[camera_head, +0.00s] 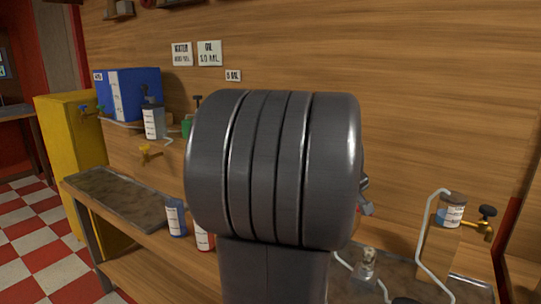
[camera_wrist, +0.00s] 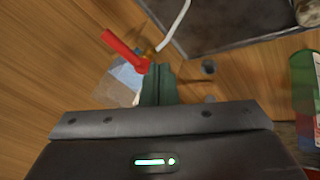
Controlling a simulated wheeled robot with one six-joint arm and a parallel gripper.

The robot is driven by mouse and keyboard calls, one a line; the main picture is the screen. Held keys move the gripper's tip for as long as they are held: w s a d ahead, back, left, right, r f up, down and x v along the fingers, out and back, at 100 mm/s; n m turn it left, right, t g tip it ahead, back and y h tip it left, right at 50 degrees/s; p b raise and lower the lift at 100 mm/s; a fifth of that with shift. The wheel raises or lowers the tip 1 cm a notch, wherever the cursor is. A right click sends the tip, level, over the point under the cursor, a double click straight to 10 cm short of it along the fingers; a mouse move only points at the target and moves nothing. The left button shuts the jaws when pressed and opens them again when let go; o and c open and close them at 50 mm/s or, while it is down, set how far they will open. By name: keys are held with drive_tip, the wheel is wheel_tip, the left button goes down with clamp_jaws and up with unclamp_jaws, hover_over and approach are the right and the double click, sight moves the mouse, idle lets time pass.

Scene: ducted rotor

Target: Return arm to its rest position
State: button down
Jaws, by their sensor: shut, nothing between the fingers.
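My gripper (camera_wrist: 158,72) shows in the wrist view as two dark fingers close together past the dark wrist body. It is shut and empty. In the head view a large dark ribbed part of my arm fills the middle, and the gripper cannot be made out. In the wrist view a red-handled valve (camera_wrist: 124,48) with a brass fitting lies just beyond the fingertips, left of them. I cannot tell whether the fingers touch it.
A dark tray (camera_wrist: 235,22) and a green bottle (camera_wrist: 303,78) are near my gripper.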

drive_tip(key=v, duration=0.3)
drive_tip(key=shift+r, duration=0.15)
